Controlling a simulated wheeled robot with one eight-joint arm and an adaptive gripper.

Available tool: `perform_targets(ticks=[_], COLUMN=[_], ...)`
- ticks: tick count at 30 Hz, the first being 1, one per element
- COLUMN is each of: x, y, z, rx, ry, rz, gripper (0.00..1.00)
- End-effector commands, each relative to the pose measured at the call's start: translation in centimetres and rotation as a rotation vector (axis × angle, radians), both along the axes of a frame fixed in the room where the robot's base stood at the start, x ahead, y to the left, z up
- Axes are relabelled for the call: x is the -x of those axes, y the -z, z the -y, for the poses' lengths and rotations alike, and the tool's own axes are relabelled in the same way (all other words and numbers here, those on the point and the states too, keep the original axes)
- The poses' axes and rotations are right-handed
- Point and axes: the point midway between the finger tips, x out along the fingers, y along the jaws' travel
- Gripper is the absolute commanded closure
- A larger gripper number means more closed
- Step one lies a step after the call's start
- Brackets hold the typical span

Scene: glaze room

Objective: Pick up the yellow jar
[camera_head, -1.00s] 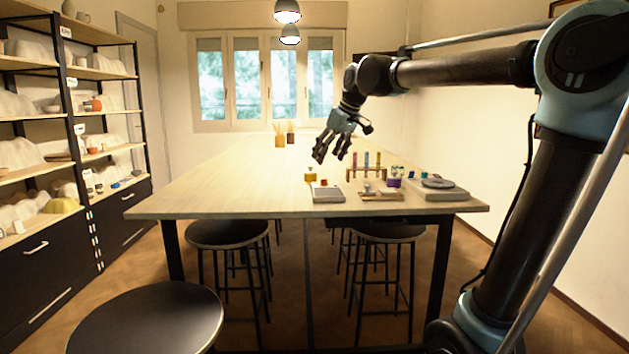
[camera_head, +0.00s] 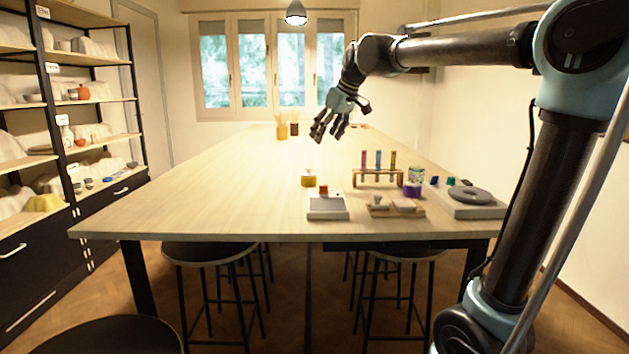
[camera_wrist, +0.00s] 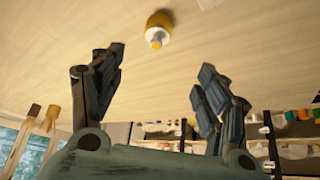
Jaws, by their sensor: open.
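The yellow jar (camera_head: 309,180) stands upright on the long wooden table, left of the test-tube rack and behind the scale. It has a pale lid with a small yellow knob. In the wrist view the jar (camera_wrist: 158,24) shows at the top centre, beyond the open fingers and apart from them. My gripper (camera_head: 325,136) is open and empty, above the table and up and slightly right of the jar in the head view. In the wrist view my gripper's fingers (camera_wrist: 160,72) are spread wide with nothing between them.
A scale (camera_head: 327,207) with a red item, a rack of colored tubes (camera_head: 378,170), a purple-banded jar (camera_head: 412,190) and a grey turntable (camera_head: 468,196) crowd the table's right front. Brush pots (camera_head: 283,131) stand farther back. The table's left half (camera_head: 200,190) is clear. Stools stand below.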

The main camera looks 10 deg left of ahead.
Motion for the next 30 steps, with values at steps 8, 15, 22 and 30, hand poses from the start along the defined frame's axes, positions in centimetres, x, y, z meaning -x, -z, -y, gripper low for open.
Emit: perform_targets(ticks=[8, 15, 22, 30], x=[-0.9, -2.1, -3.0, -3.5], y=[2.1, 5.8, 9.1, 10.7], z=[-0.7, -2.3, -3.9, -4.7], rx=[0.0, 0.0, 0.0, 0.0], ry=[0.005, 0.007, 0.008, 0.008], rz=[-0.001, 0.0, 0.0, 0.0], gripper=[0.32, 0.32, 0.32, 0.32])
